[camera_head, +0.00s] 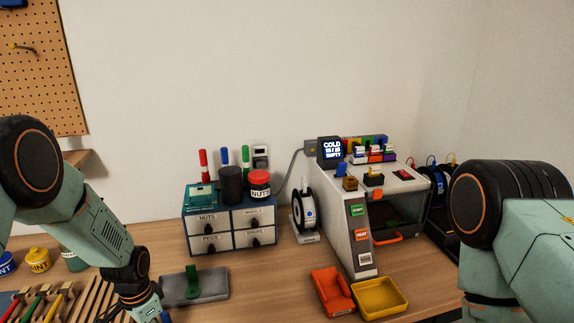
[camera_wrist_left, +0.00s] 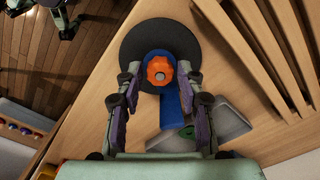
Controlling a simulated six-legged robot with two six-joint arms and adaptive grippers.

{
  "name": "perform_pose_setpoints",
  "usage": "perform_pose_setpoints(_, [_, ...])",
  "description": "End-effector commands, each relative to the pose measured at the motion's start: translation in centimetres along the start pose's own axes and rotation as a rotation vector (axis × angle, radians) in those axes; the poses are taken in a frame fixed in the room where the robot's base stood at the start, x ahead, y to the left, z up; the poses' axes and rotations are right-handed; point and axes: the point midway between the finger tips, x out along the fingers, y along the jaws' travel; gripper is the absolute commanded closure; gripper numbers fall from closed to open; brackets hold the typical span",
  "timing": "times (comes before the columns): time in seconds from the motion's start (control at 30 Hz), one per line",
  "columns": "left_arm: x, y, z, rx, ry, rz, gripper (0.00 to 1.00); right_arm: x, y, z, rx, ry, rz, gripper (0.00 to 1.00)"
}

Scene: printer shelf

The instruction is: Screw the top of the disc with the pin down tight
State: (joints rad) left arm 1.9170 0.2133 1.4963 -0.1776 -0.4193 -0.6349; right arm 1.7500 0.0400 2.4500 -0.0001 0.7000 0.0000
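In the left wrist view a round black disc (camera_wrist_left: 135,47) lies on the wooden table. A blue piece (camera_wrist_left: 171,108) sits on it and reaches toward my wrist. An orange lobed knob (camera_wrist_left: 153,63) with a grey pin end (camera_wrist_left: 160,76) in its middle is on top. My left gripper (camera_wrist_left: 160,78) is open, with one finger on each side of the knob and visible gaps between. I cannot tell its height above the knob. In the head view my left gripper is at the bottom edge, mostly cut off. My right arm shows at the right; its gripper is out of view.
A grey tray with a green upright (camera_head: 212,286) lies beside the disc. A slatted wooden rack (camera_head: 85,305) is left. A drawer box (camera_head: 233,229), white spool (camera_head: 306,212) and printer (camera_head: 352,232) stand behind. Orange (camera_head: 331,292) and yellow (camera_head: 380,298) bins sit in front of the printer.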

Motion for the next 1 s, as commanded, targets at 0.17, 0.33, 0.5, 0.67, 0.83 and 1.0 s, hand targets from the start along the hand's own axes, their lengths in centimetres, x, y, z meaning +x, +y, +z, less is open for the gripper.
perform_pose_setpoints(0.17, [-0.3, 0.0, 0.0, -0.215, -0.001, 0.000, 0.62, -1.5, 0.0, 0.0, 0.000, 0.000, 0.000, 0.67])
perform_pose_setpoints(0.33, [-0.3, 0.0, 0.0, -0.421, 0.000, 0.000, 0.62, -2.5, 0.0, 0.0, 0.000, 0.000, 0.000, 0.67])
perform_pose_setpoints(0.5, [-0.3, 0.0, 0.0, -0.629, 0.000, 0.000, 0.62, -3.5, 0.0, 0.0, 0.000, 0.000, 0.000, 0.67])
perform_pose_setpoints(0.67, [-0.2, 0.0, 0.0, -0.789, 0.000, 0.000, 0.62, -4.2, 0.0, 0.0, 0.000, 0.000, 0.000, 0.67])
perform_pose_setpoints(0.83, [0.0, 0.0, 0.0, -0.836, 0.000, 0.000, 0.62, -4.2, 0.0, 0.0, 0.000, 0.000, 0.000, 0.67])
perform_pose_setpoints(1.0, [0.0, 0.0, 0.0, -0.834, 0.000, 0.000, 0.65, -4.2, 0.0, 0.0, 0.000, 0.000, 0.000, 0.67])
